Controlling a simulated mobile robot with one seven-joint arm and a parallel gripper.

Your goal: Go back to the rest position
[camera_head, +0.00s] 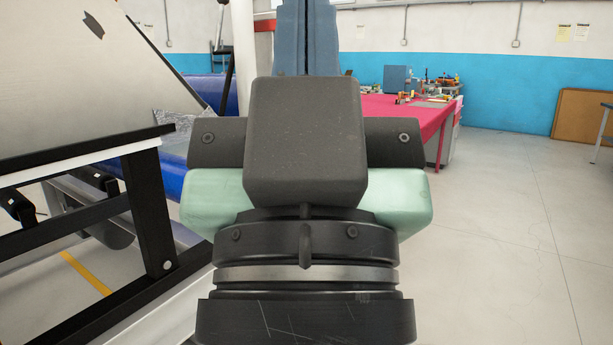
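My own arm fills the middle of the head view, with dark grey and black housings, a metal ring and pale green parts at both sides. I cannot make out any gripper fingers; my gripper does not show. The arm hides what lies directly behind it. No separate task object is in view.
A black frame (150,205) with a large pale panel (75,65) stands close on the left. Blue rolls (212,90) lie behind it. A pink-topped table (420,112) with small items stands back right. A brown board (580,115) leans at the far wall. The right floor is clear.

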